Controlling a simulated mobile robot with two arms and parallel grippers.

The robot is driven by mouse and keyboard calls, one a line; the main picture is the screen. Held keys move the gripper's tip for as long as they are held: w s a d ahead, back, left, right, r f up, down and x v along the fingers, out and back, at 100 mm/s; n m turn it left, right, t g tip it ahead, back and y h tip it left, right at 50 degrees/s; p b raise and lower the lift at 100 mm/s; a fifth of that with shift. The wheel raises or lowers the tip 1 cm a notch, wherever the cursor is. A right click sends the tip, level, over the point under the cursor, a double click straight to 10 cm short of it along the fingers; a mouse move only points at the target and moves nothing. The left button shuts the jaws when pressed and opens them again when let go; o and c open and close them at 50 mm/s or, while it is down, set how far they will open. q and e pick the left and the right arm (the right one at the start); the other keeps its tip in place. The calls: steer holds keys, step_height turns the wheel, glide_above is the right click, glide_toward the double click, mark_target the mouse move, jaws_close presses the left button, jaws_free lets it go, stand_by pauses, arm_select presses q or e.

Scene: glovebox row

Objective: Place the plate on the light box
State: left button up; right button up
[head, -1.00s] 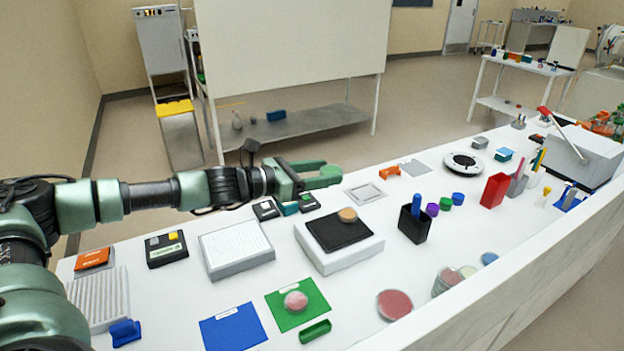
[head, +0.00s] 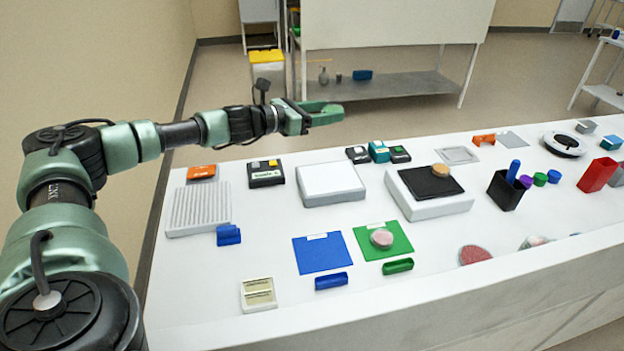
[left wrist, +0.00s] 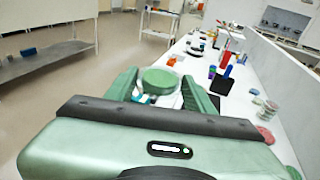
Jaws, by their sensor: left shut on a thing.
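My left gripper (head: 322,114) is in the air beyond the back edge of the table. In the left wrist view its fingers are shut on a round, pale green plate (left wrist: 160,80), held roughly level. In the head view the plate can hardly be told from the green fingers. A low white box with a plain bright top (head: 330,183), which looks like the light box, stands on the table, nearer to me than the gripper. Its top is bare. To its right is a white box with a black top (head: 428,205), carrying a tan disc (head: 440,170). My right gripper is not in view.
A blue mat (head: 321,254) and a green mat (head: 397,243) with a pink plate (head: 381,238) lie in front. A ribbed white rack (head: 198,210) stands left, a black pen cup (head: 505,192) right. Small cases (head: 378,151) sit behind the boxes.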

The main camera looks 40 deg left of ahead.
arm_select(q)
steer(key=b, duration=0.5)
glide_above(323, 180)
step_height(323, 180, down, 9)
step_height(323, 180, down, 6)
steer(key=shift+f+b, duration=0.25)
steer(key=shift+b, duration=0.6)
steer(key=shift+a+f, duration=0.1)
steer(key=shift+f, duration=2.2)
steer(key=shift+f+b, duration=0.15)
steer(key=shift+b, duration=0.15)
steer(key=o, duration=1.3)
steer(key=shift+o, duration=0.2)
